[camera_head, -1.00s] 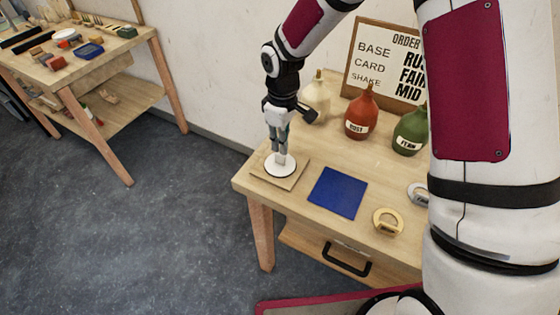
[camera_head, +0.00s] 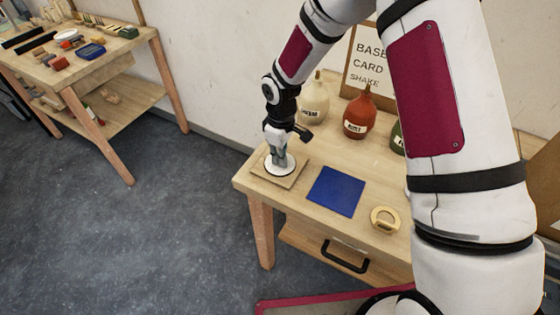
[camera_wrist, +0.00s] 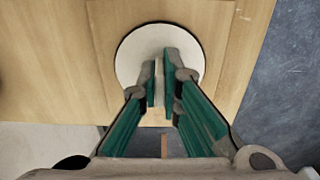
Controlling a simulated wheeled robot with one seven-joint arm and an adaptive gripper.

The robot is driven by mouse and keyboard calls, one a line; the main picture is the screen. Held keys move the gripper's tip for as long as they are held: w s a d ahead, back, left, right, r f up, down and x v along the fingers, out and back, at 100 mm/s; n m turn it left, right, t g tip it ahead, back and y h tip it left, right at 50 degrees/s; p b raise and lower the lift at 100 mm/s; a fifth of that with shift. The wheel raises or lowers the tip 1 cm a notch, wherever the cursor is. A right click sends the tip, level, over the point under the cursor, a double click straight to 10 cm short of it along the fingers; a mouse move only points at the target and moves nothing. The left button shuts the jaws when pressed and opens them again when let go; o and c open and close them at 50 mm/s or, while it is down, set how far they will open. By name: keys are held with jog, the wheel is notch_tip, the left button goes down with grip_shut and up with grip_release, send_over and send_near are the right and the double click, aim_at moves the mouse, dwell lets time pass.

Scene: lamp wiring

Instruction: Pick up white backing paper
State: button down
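A white round disc (camera_head: 268,171) lies on a thin tan square board (camera_head: 299,175) at the left end of the workbench. It looks flat; I cannot tell whether it is the backing paper. My gripper (camera_head: 281,163) points down right over the disc. In the wrist view, the disc (camera_wrist: 130,58) lies under my fingertips (camera_wrist: 161,82), which are close together with a narrow pale strip between them. I cannot tell whether that strip is something held or the disc showing through. The fingers hide the disc's middle.
A blue square sheet (camera_head: 336,191) and a yellow ring-shaped piece (camera_head: 385,219) lie to the right on the workbench (camera_head: 310,222). A cream bottle (camera_head: 315,98) and a red bottle (camera_head: 358,115) stand behind. A second table (camera_head: 128,52) with small items is at the far left.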

jog(key=shift+r, duration=0.2)
jog(key=shift+r, duration=0.6)
notch_tip(320, 180, up, 2)
jog(key=shift+r+b, duration=0.15)
jog(key=shift+b, duration=0.3)
jog(key=s+d, duration=0.1)
jog(key=s, duration=0.3)
jog(key=s+d, duration=0.1)
jog(key=s, duration=0.4)
jog(key=s+r, duration=0.1)
jog(key=s, duration=0.4)
jog(key=shift+s+d, duration=0.2)
jog(key=shift+d, duration=0.2)
notch_tip(320, 180, up, 6)
jog(key=s+p, duration=0.1)
jog(key=p, duration=0.3)
jog(key=shift+s, duration=0.2)
jog(key=shift+d+r, duration=0.1)
jog(key=shift+d, duration=0.05)
